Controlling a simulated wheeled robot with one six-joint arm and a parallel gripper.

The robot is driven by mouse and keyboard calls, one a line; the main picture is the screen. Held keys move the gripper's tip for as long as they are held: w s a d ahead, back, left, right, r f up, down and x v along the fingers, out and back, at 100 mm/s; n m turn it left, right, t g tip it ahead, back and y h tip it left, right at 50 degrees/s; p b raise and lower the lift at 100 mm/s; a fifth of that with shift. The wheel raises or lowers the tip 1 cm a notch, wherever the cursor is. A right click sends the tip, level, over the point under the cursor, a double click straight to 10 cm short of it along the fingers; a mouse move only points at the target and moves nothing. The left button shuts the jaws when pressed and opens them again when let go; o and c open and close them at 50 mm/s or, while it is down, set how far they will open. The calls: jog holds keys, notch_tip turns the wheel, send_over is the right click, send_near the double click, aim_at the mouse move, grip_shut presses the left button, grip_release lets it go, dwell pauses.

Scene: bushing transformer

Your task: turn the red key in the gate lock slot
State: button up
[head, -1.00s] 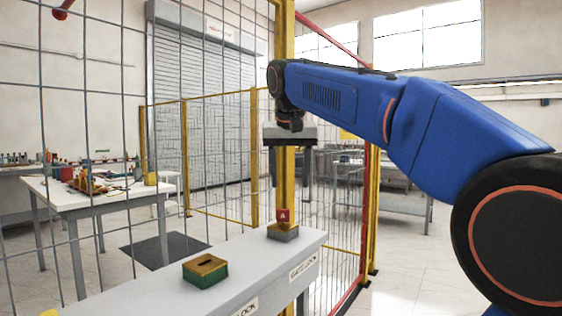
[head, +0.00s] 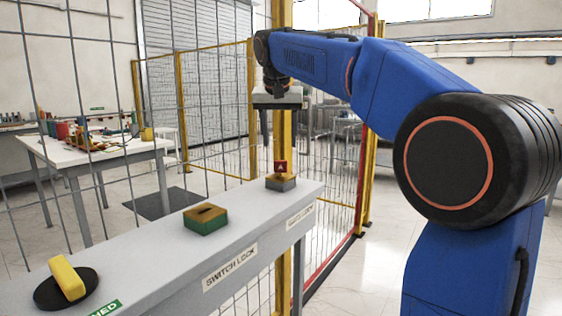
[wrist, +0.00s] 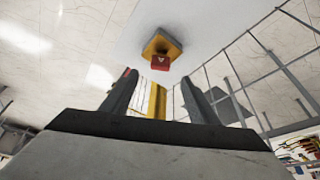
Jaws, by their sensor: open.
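The red key (head: 281,167) stands upright in the gate lock (head: 281,183), a small grey block with a yellowish top at the far end of the bench. My gripper (head: 284,140) hangs above the key, its fingers pointing down and apart. In the wrist view, the red key (wrist: 160,62) shows just beyond and between the open fingertips (wrist: 158,80), with the yellow-topped lock block (wrist: 161,44) behind it. The fingers do not appear to touch the key. The slot under the key is hidden.
A green and yellow switch lock block (head: 205,219) with a dark slot sits nearer on the bench (head: 150,250). A yellow handle on a black disc (head: 66,287) is at the near left. A mesh fence and yellow post (head: 284,240) stand close behind the gate lock.

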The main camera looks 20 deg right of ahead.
aim_at(281, 161)
jog(key=x, duration=0.9)
jog(key=shift+f, duration=0.1)
jog(key=c, duration=1.2)
jog(key=m+g+h, duration=0.1)
jog(key=m, duration=0.3)
jog(key=shift+a+m, duration=0.1)
jog(key=shift+m, duration=0.2)
jog(key=o, duration=1.2)
jog(key=shift+h, duration=0.3)
